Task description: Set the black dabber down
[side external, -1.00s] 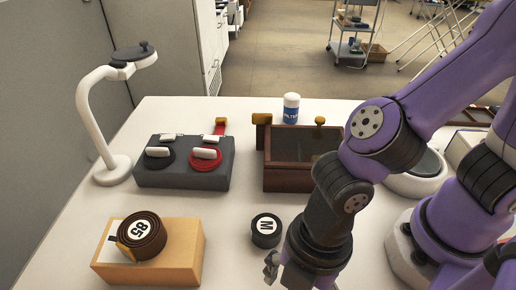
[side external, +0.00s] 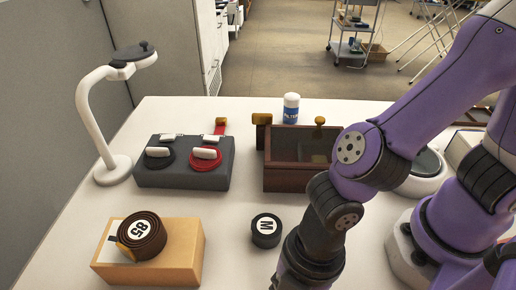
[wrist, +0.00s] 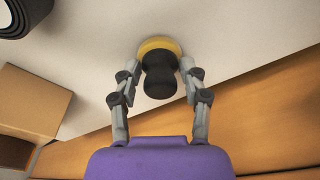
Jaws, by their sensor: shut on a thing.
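In the wrist view the black dabber (wrist: 159,82), with a dark waisted body and a yellow rim at its far end, sits between the two fingers of my gripper (wrist: 160,66). The gripper is shut on it. The yellow end faces the white tabletop; I cannot tell whether it touches. In the side external view my gripper and the dabber are out of frame, below the bottom edge.
A black coil marked M (side external: 266,230) lies on the white table (side external: 225,262). A wooden case (side external: 287,178) and grey block (side external: 183,182) stand behind. The table edge crosses the wrist view.

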